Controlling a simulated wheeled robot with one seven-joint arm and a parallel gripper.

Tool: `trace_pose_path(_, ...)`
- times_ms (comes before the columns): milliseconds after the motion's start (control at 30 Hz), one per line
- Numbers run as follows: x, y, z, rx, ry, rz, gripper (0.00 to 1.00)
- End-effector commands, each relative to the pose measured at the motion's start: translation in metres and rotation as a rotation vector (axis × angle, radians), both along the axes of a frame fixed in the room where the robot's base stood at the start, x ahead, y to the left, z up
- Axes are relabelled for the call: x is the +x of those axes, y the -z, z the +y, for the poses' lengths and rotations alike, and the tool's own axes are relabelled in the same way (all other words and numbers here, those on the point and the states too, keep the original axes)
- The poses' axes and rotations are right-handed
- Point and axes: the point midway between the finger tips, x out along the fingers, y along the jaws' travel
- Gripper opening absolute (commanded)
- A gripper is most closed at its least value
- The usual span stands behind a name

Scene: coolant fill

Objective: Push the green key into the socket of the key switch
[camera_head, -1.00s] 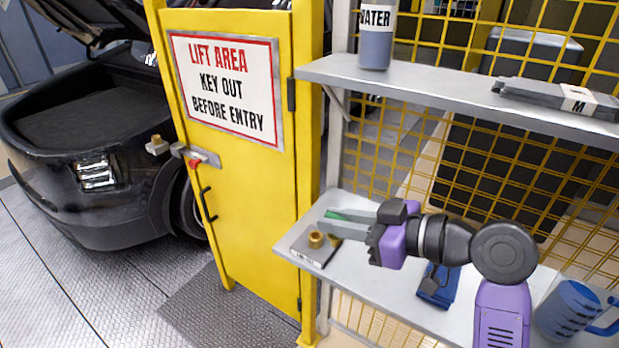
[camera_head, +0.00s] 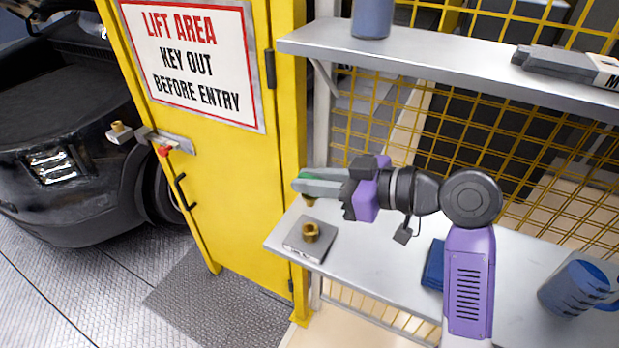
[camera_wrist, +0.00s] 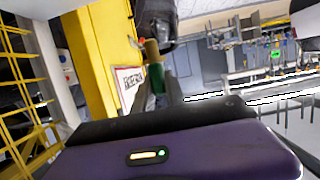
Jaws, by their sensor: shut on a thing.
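My gripper (camera_head: 305,184) is shut on the green key (camera_head: 304,177), above the left end of the lower shelf. The key's brass end (camera_head: 309,201) points down below the fingers. In the wrist view the green body (camera_wrist: 156,78) and brass part (camera_wrist: 152,50) show beyond the purple palm. A flat grey box with a brass round socket (camera_head: 311,232) sits on the shelf below and apart from the key; it looks like the key switch. Another brass fitting (camera_head: 119,131) sticks out at the yellow gate's latch, near a red piece (camera_head: 164,151). I cannot tell for certain which is the switch.
The yellow gate (camera_head: 215,190) with its warning sign stands left of the shelves. The upper shelf (camera_head: 440,68) overhangs behind my arm. A blue object (camera_head: 433,265) and a blue mug (camera_head: 572,289) stand on the lower shelf (camera_head: 385,285). A black car is behind the gate.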

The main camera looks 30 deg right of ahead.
Motion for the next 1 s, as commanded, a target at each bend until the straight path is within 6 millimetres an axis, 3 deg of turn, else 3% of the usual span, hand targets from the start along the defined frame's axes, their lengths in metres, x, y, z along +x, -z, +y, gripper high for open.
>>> trace_pose_path(633, 0.000, 0.052, 0.000, 0.000, -0.001, 0.000, 0.00)
trace_pose_path(1000, 0.000, 0.058, 0.000, 0.000, -0.001, 0.000, 0.00)
